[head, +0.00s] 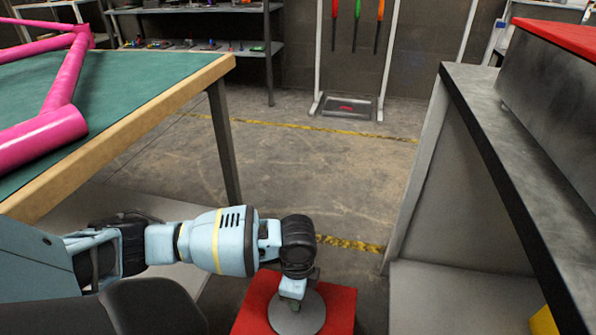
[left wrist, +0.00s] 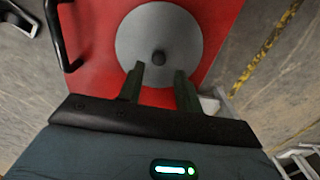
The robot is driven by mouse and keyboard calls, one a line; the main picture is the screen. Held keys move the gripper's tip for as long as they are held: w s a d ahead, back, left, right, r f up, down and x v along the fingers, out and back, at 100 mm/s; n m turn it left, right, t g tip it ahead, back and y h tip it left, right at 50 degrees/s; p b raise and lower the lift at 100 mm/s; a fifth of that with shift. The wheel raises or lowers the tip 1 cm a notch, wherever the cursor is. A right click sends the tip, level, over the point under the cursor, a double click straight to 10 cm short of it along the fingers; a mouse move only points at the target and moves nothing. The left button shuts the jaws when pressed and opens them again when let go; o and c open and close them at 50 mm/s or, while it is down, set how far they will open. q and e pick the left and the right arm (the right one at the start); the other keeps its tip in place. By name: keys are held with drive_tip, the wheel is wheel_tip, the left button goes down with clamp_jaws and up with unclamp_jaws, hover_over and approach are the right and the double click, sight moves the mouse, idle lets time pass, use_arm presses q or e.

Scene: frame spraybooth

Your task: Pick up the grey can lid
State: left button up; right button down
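The grey can lid (head: 312,316) is a round flat disc lying on a red top (head: 345,308) low in front of me. It also shows in the left wrist view (left wrist: 180,30), with a small dark knob (left wrist: 158,58) at its middle. My left gripper (left wrist: 160,68) is open and empty, pointing at the lid. The knob appears just beyond the fingertips, in line with the gap between them; I cannot tell the exact height between them. In the head view my left gripper (head: 292,293) covers part of the lid. My right gripper is not in view.
A green-topped table (head: 130,85) with pink frame tubes (head: 45,138) stands at left. A dark-topped bench (head: 500,150) stands at right. A black handle (left wrist: 62,40) is at the red top's side. Open concrete floor (head: 310,180) lies beyond.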

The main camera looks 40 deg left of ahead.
use_arm(q)
drive_tip(key=shift+f+b, duration=1.5)
drive_tip(key=shift+f, duration=1.15)
drive_tip(key=shift+r, duration=0.1)
drive_tip(key=shift+c, duration=0.2)
drive_tip(key=shift+s, duration=0.1)
clamp_jaws()
